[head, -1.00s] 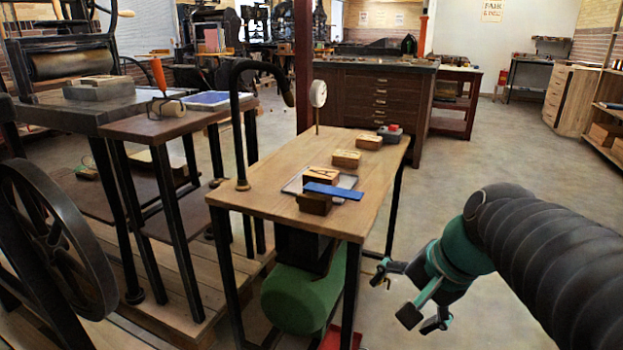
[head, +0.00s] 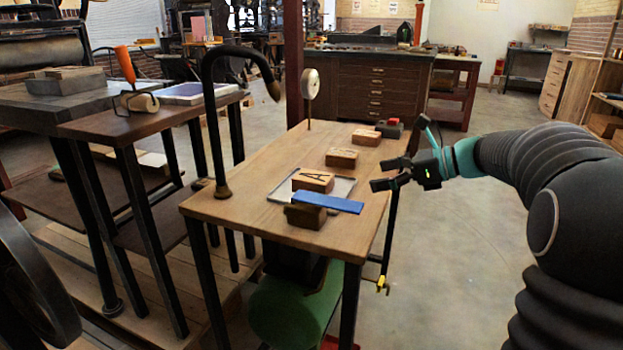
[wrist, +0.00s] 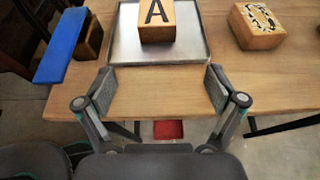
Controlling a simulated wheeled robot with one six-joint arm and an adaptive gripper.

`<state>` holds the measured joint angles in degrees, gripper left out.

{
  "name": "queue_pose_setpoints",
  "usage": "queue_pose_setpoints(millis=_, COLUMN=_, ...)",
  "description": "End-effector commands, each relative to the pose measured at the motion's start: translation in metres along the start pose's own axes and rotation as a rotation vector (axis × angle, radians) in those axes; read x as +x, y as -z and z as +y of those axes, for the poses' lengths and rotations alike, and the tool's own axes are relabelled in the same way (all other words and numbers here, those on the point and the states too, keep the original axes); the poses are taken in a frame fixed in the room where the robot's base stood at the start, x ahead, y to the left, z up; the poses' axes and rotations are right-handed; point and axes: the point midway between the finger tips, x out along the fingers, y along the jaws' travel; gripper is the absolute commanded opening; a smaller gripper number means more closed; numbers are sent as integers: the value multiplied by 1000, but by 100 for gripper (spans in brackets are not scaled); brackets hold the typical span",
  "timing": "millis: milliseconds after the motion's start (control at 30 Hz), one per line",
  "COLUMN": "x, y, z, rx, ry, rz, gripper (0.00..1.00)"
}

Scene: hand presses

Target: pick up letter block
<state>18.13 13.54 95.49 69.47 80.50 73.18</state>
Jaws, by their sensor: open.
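The letter block (head: 313,181) is a wooden block with a black A on its face. It rests on a shallow metal tray (head: 342,187) on the wooden table. It also shows in the wrist view (wrist: 157,22) at the top centre, its top edge cut off. My gripper (head: 384,174) is at the table's right edge, to the right of the tray. In the wrist view my gripper (wrist: 160,90) is open and empty. The letter block lies ahead, roughly between the fingers' lines and apart from them.
A blue bar (head: 328,202) lies across a brown block (head: 305,216) beside the tray. Another patterned wooden block (head: 341,157) sits farther back, with more items behind it. A curved black lamp arm (head: 214,120) and a round dial on a stem (head: 311,84) stand on the table.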

Motion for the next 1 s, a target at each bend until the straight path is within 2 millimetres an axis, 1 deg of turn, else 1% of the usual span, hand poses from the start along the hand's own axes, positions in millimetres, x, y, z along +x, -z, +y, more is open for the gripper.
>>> queue_pose_setpoints(millis=200, x=46, y=-2, z=5, rx=-4, ry=-20, rz=1, gripper=94)
queue_pose_setpoints(millis=300, x=65, y=-3, z=7, rx=-5, ry=-23, rz=1, gripper=94)
queue_pose_setpoints(millis=400, x=80, y=-4, z=7, rx=-7, ry=-22, rz=2, gripper=94)
queue_pose_setpoints(millis=500, x=88, y=-4, z=7, rx=-6, ry=-20, rz=2, gripper=94)
queue_pose_setpoints(millis=767, x=99, y=-5, z=7, rx=-6, ry=-18, rz=2, gripper=94)
queue_pose_setpoints(millis=867, x=111, y=-8, z=7, rx=-6, ry=-18, rz=2, gripper=94)
queue_pose_setpoints(millis=1000, x=131, y=-11, z=8, rx=-6, ry=-18, rz=3, gripper=94)
